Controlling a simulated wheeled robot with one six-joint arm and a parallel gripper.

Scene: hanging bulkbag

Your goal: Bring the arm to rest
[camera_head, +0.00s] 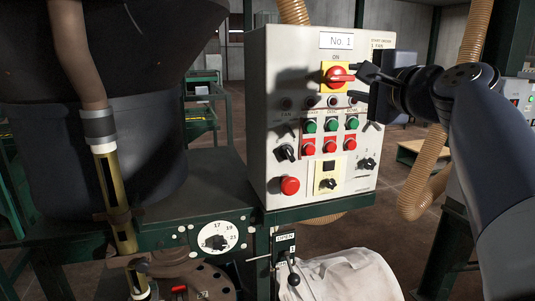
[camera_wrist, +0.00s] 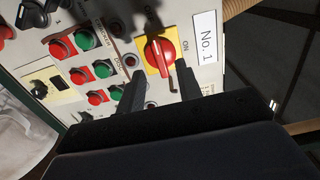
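My gripper (camera_head: 357,82) is in front of the upper right part of a grey control panel (camera_head: 285,95) in the head view. Its two fingers point at the red rotary switch (camera_head: 338,75) on a yellow plate under the "No. 1" label (camera_head: 341,41). In the wrist view the fingers (camera_wrist: 161,88) stand apart, with the red switch (camera_wrist: 159,49) showing between and beyond them. The gripper is open and appears empty. Whether a fingertip touches the switch I cannot tell. My arm reaches in from the right edge of the head view.
Green and red buttons (camera_head: 330,134), black knobs and a red mushroom button (camera_head: 290,186) sit lower on the panel. A dial (camera_head: 214,238), a lever (camera_head: 290,268) and a white bag (camera_head: 345,275) are below. A ribbed hose (camera_head: 440,165) hangs right of the panel, near my arm.

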